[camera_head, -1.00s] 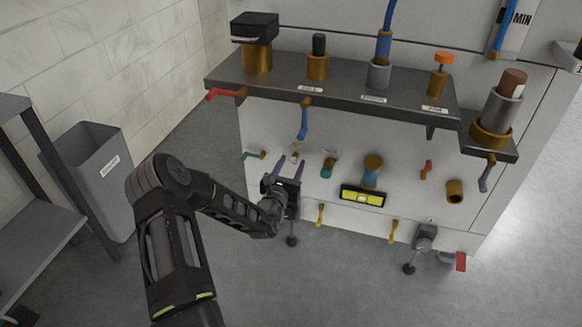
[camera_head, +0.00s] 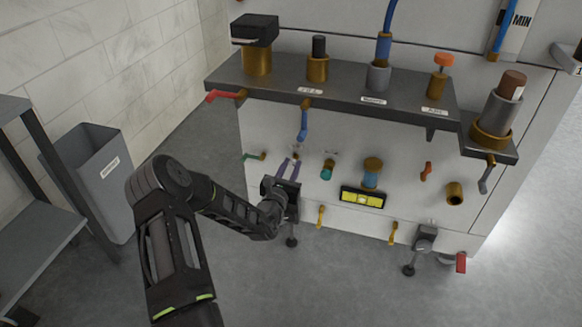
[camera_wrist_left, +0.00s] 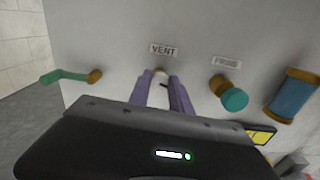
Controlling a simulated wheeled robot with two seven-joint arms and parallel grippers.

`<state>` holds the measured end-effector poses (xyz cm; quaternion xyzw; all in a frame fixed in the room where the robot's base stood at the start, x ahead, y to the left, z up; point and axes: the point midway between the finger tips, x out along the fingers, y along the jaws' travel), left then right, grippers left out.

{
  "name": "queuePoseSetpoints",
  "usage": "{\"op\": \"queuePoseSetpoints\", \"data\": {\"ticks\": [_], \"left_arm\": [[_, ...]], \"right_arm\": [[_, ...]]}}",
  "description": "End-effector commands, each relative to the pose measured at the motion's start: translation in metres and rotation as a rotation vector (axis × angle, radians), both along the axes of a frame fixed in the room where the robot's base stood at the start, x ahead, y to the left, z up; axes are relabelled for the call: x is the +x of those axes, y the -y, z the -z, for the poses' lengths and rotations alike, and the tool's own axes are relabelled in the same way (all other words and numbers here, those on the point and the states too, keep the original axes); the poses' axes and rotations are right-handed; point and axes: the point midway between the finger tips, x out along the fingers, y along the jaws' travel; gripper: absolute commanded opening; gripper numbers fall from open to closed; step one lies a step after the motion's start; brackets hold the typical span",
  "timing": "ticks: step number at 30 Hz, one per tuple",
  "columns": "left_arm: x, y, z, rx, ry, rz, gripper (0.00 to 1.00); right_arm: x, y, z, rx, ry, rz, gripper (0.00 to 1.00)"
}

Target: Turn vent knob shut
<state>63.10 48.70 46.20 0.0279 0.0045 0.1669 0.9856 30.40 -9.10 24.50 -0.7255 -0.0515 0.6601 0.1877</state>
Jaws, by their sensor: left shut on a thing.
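The vent knob (camera_wrist_left: 160,72) is a small pale knob just under the VENT label (camera_wrist_left: 164,50) on the white panel. Most of it is hidden between my fingers. My left gripper (camera_head: 289,163) reaches the lower left of the washer front, with its purple fingers against the panel. In the wrist view the fingers of the left gripper (camera_wrist_left: 160,82) are shut on the knob, one on each side. The knob's mark and angle are too small to read. My right gripper is not in view.
A teal knob (camera_wrist_left: 233,98) sits close to the right, and a green-handled valve (camera_wrist_left: 65,76) to the left. A blue lever (camera_head: 302,124) hangs above from the dark shelf (camera_head: 340,85). A grey bin (camera_head: 92,175) stands at the left. The floor before the panel is clear.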

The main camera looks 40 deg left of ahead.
Motion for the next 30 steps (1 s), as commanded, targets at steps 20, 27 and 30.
{"op": "queuePoseSetpoints", "data": {"ticks": [20,27,30], "left_arm": [[-0.001,0.000,-0.003,-0.280,0.093,0.000,0.00],[-0.001,-0.001,-0.003,-0.490,0.167,-0.001,0.00],[-0.001,-0.001,-0.002,-0.580,0.198,-0.001,0.00]], "right_arm": [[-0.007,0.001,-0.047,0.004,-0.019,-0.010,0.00],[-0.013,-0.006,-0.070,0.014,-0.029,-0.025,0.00],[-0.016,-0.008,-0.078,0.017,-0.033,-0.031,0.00]]}}
